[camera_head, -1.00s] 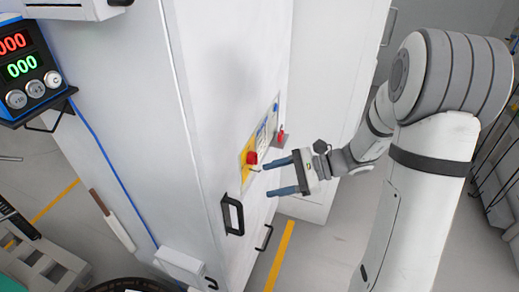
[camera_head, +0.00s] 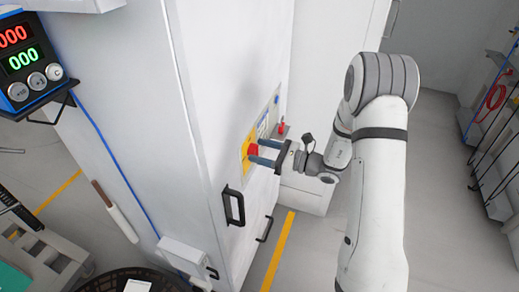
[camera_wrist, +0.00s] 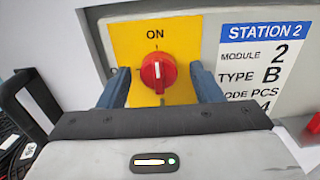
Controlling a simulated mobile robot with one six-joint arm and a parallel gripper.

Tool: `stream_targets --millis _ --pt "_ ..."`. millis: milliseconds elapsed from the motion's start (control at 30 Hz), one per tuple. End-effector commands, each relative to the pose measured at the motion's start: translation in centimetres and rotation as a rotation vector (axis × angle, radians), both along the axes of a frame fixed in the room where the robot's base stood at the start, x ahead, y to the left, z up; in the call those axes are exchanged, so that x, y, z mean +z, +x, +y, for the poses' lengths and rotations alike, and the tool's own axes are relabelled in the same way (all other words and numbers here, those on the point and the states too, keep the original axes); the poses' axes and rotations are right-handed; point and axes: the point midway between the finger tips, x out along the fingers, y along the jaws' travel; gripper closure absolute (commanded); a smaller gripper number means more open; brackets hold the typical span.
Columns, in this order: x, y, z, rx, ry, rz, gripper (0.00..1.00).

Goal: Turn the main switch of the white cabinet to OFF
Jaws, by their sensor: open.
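The white cabinet (camera_head: 195,100) stands in the middle of the head view. Its main switch is a red round knob (camera_wrist: 158,71) on a yellow plate (camera_wrist: 127,42), and the knob also shows in the head view (camera_head: 252,151). In the wrist view the knob's white mark points up to the word ON. My gripper (camera_head: 262,152) is open, with its two blue fingers at the knob. In the wrist view one finger (camera_wrist: 114,88) is left of the knob and the other (camera_wrist: 206,84) right of it, with gaps on both sides. Whether the tips reach past the knob cannot be told.
A label (camera_wrist: 262,65) reading STATION 2, module 2, type B sits right of the plate. A black handle (camera_head: 234,207) is on the cabinet below the switch. A small red part (camera_head: 281,128) juts out beyond the label. A display box (camera_head: 28,60) is at the left.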

Motion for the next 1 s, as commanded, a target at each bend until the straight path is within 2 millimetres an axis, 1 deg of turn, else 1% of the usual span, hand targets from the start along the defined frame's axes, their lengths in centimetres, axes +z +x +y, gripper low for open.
stream_targets --millis 100,333,867,900,1000 --pt "0.01 0.14 0.52 0.002 0.0 0.0 0.41" --pt "-0.01 0.17 0.52 0.0 0.0 0.0 0.41" --pt "0.02 0.22 0.41 -0.002 0.0 -0.001 0.84" --pt "0.03 0.2 1.15 0.0 0.001 -0.001 0.86" --pt "0.0 0.24 0.65 -0.002 -0.001 -0.005 0.85"
